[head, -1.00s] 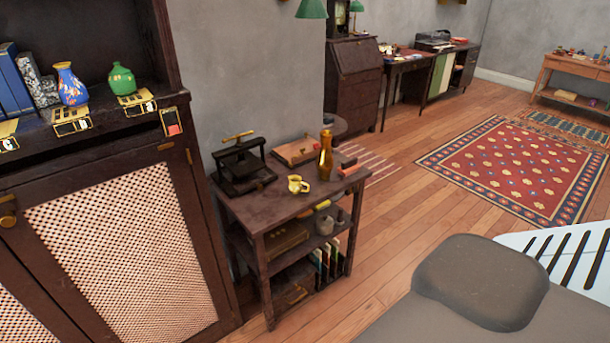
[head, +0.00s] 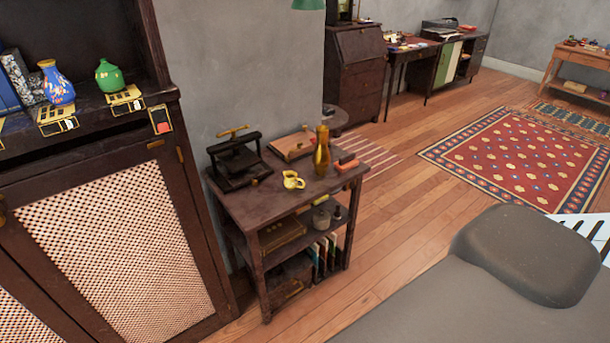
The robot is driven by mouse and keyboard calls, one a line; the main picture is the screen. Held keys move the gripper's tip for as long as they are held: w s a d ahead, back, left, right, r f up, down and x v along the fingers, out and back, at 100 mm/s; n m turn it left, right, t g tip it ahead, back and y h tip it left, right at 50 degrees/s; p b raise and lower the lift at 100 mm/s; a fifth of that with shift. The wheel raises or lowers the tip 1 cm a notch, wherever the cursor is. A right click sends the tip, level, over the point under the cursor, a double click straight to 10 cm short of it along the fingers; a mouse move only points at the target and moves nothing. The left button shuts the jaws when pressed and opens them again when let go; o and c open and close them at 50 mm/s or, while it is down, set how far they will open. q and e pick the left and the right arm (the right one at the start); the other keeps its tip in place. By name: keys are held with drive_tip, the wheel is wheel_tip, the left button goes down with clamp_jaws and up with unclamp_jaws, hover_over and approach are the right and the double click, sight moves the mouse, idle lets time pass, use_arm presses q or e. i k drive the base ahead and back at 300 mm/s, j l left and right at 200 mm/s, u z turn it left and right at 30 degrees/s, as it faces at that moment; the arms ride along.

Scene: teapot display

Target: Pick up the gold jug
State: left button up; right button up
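A small gold jug (head: 292,180) with a handle stands upright on the dark side table (head: 262,208), near the middle of its top. A taller gold vessel (head: 322,155) with a narrow neck stands just behind it and to the right. The two look close together but apart. Neither of my grippers is in view, and nothing is touching the jug.
A black press (head: 237,163) stands left of the jug, a brown box (head: 292,145) behind it and a red-orange item (head: 347,163) to the right. A cabinet (head: 110,250) stands close at the left. Open wooden floor (head: 395,220) lies to the right.

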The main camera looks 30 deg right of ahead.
sight(291, 179)
drive_tip(key=i+l+z, duration=0.65)
drive_tip(key=i+l, duration=0.25)
drive_tip(key=i+l+z, duration=0.35)
drive_tip(key=i, duration=0.2)
drive_tip(key=j, duration=0.1)
